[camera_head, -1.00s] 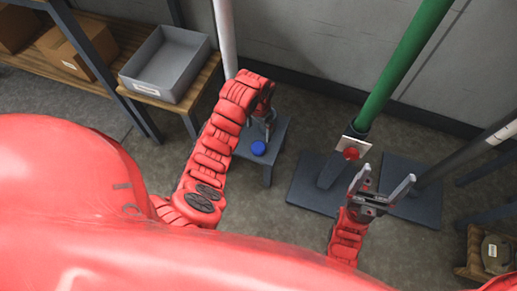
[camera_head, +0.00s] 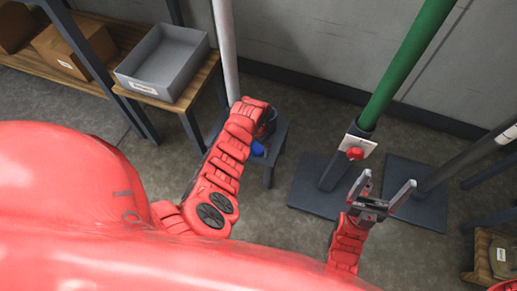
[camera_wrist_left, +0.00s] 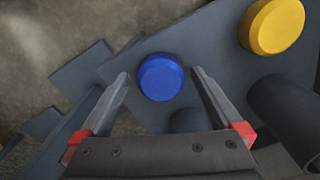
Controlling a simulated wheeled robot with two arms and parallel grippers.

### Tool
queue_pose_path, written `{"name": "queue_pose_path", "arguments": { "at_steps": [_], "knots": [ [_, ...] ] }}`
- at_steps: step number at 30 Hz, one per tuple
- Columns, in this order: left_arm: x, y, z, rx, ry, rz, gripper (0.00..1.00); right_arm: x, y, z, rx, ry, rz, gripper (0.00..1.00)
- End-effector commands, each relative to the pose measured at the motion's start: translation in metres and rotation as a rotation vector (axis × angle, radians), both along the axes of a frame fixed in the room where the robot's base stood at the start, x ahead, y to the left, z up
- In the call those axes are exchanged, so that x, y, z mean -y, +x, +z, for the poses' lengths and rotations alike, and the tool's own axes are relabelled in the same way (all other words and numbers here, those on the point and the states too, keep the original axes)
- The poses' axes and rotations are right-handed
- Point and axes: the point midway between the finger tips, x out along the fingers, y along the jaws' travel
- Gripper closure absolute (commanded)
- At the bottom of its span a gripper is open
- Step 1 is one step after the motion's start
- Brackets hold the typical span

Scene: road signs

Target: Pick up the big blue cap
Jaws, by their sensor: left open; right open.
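The blue cap (camera_wrist_left: 160,78) is round and lies on a dark grey stand (camera_wrist_left: 210,40). In the left wrist view it sits just ahead of and between the fingertips of my left gripper (camera_wrist_left: 160,82), which is open and empty. In the head view the cap (camera_head: 257,149) is partly hidden behind my left arm, and the left gripper (camera_head: 268,124) is mostly hidden by its own wrist. Whether the fingers touch the cap cannot be told. My right gripper (camera_head: 388,190) is open and empty at the right.
A yellow cap (camera_wrist_left: 272,26) is on the stand near the blue one. A green post (camera_head: 405,65) with a red knob (camera_head: 355,153) stands on a dark base right of the stand. A grey bin (camera_head: 164,62) and cardboard box (camera_head: 73,46) are on shelves at left.

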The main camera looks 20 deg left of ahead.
Motion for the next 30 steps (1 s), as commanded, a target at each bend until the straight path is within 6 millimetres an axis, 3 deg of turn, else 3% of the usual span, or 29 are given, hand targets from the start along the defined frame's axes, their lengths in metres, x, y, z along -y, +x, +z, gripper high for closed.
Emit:
{"name": "queue_pose_path", "arguments": {
  "at_steps": [8,21,30],
  "knots": [
    [-0.0002,0.0005,-0.0042,0.003,0.001,-0.001,0.02,0.0001,0.0001,-0.0013,0.0,0.0,0.0,0.11],
    [-0.0001,0.0005,-0.0042,0.003,0.001,-0.001,0.81,0.0,0.0,-0.0014,0.0,0.0,0.0,0.11],
    [-0.0002,0.0004,-0.0024,0.002,0.0,-0.001,0.83,0.0,0.0,-0.0003,0.0,0.0,0.0,0.11]
  ]
}}
